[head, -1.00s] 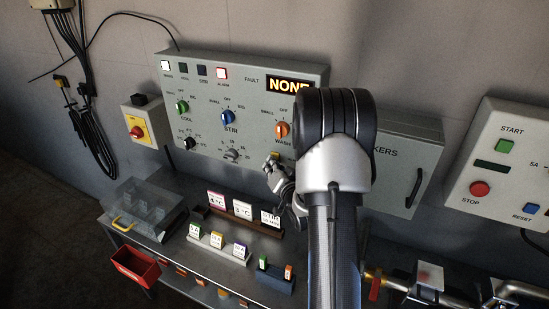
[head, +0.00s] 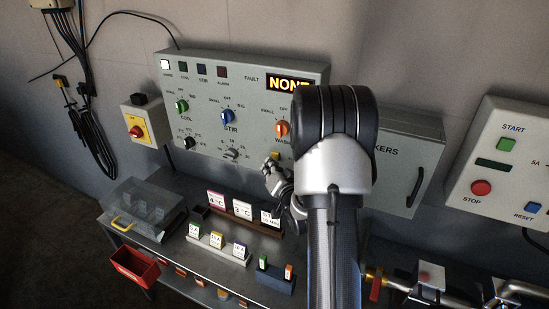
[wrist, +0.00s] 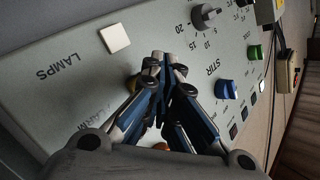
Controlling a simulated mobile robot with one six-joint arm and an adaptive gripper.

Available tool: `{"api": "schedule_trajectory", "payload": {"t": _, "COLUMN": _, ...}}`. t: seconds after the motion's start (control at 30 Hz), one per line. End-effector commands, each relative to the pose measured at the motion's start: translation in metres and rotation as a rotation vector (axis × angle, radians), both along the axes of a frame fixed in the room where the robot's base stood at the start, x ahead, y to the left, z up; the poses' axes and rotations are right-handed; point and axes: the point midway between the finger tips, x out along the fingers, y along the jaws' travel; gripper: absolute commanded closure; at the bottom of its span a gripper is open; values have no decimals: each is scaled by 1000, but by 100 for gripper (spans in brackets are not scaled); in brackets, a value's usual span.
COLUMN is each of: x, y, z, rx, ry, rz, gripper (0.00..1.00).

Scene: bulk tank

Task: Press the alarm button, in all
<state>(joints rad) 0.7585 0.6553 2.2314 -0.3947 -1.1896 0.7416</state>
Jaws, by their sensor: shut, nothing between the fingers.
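The grey control panel (head: 254,93) hangs on the wall, and its display reads "NONE", partly hidden by my arm. The ALARM lamp (head: 222,70) in its top row is dark. My gripper (head: 270,166) is shut and empty at the panel's lower edge, close to a small yellow button (head: 275,155). In the wrist view my closed fingertips (wrist: 161,60) are in front of the panel. The word ALARM (wrist: 95,112) is partly covered by a finger, and only slivers of yellow show behind the fingers. I cannot tell whether they touch the button.
A white LAMPS button (wrist: 115,38) is beside my fingers. Green, blue and orange knobs (head: 282,129) are on the panel. A yellow box with a red knob (head: 136,131) is at left. A bench below holds card stands (head: 218,246) and a clear-lidded box (head: 143,208).

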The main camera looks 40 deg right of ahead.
Motion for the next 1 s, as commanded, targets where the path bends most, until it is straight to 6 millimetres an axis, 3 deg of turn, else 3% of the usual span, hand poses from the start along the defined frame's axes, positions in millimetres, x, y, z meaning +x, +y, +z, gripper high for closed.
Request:
{"api": "schedule_trajectory", "payload": {"t": 0.27, "x": 0, "y": 1, "z": 0, "rx": 0, "ry": -1, "rz": 1, "gripper": 100}}
{"api": "schedule_trajectory", "payload": {"t": 0.7, "x": -15, "y": 39, "z": 0, "rx": -1, "ry": -1, "rz": 3, "gripper": 100}}
{"api": "schedule_trajectory", "payload": {"t": 1.0, "x": -19, "y": 47, "z": 0, "rx": 0, "ry": 0, "rz": 1, "gripper": 100}}
